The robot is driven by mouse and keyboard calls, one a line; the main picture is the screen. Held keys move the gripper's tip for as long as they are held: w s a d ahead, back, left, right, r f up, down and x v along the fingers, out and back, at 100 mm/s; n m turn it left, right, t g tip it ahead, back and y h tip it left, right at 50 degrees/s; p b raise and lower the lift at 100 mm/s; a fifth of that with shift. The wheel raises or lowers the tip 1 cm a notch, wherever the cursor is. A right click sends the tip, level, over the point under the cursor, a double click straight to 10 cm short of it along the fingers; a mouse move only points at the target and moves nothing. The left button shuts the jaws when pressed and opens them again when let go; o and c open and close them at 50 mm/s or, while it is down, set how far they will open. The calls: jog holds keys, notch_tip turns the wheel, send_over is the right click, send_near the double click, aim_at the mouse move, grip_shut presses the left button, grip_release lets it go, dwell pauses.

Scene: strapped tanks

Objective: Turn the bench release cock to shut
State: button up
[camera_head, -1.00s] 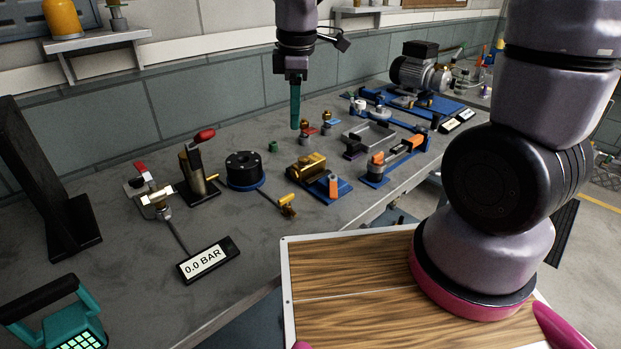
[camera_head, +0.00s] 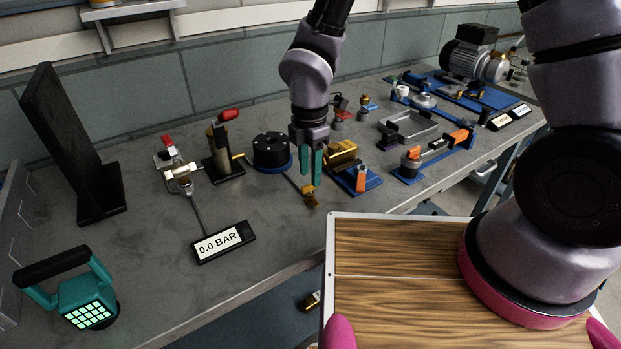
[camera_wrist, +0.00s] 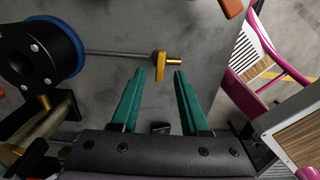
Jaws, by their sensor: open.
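The cock that I take for the bench release cock is a small brass fitting with a yellow lever (camera_head: 309,192). It sits at the end of a thin pipe from a black drum with a blue base (camera_head: 271,152), near the bench's front edge. In the wrist view its lever (camera_wrist: 159,66) lies across the pipe, just beyond the fingertips. My gripper (camera_head: 311,181) is open and empty, pointing down, its teal fingers above the cock. In the wrist view my gripper (camera_wrist: 166,74) has its fingertips to either side of the lever's lower end; contact cannot be told.
A display reading 0.0 BAR (camera_head: 221,242) lies left of the cock. A brass block valve with an orange lever (camera_head: 361,179) stands close on the right. A red-handled valve (camera_head: 175,165) and a teal keypad device (camera_head: 86,300) are further left.

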aim_at(310, 187)
jog(key=shift+f, duration=1.45)
grip_shut()
